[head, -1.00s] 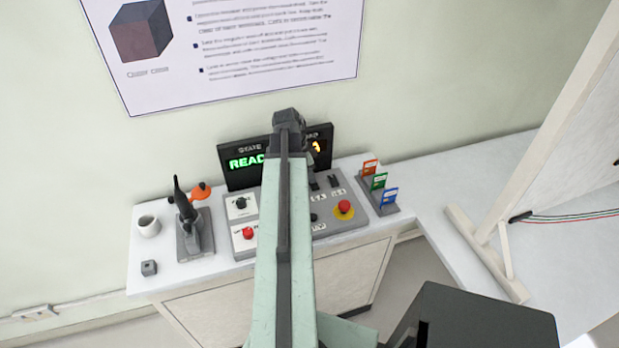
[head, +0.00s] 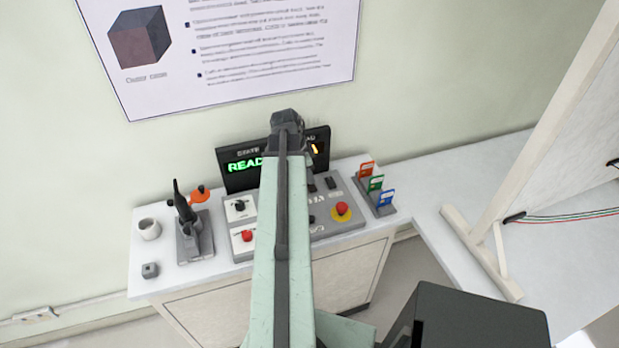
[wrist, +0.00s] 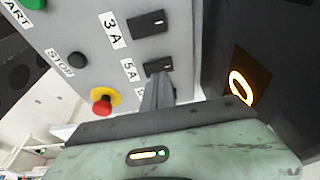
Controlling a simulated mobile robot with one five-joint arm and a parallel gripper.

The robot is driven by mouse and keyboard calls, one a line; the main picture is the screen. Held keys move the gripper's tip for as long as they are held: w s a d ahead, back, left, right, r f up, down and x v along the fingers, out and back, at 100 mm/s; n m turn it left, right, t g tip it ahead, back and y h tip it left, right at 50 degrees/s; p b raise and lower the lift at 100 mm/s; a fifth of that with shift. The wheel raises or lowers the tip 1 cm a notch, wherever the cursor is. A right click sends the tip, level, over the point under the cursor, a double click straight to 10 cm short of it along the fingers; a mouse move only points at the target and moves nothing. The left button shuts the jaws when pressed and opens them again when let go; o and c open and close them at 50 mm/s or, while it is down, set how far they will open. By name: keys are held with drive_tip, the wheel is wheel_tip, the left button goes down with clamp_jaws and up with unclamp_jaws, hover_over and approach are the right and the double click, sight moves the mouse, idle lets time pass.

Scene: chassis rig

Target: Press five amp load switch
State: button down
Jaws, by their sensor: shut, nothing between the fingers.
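The five amp load switch (wrist: 158,65) is a black rocker beside the label "5A" on the grey panel in the wrist view. My gripper (wrist: 158,82) is shut and empty. Its fingertips lie at the switch's lower edge in that view; I cannot tell whether they touch it. The three amp switch (wrist: 150,22) is above, labelled "3A". In the head view, the control panel (head: 335,224) stands on the bench, and my arm covers its middle and hides the gripper.
A red stop knob on yellow (wrist: 103,100) is near the switches. The display (head: 243,165) shows green letters, and an amber digit (wrist: 238,88) glows beside the fingers. A tool stand (head: 190,235) and cup (head: 149,229) are at left, coloured cards (head: 376,184) at right.

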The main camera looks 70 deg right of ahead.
drive_tip(key=d+p+v, duration=0.2)
drive_tip(key=p+v, duration=0.8)
drive_tip(key=v, duration=0.2)
drive_tip(key=shift+w+p, duration=0.3)
drive_tip(key=shift+w, duration=0.05)
drive_tip(key=shift+d+r, duration=0.1)
drive_tip(key=shift+d, duration=0.1)
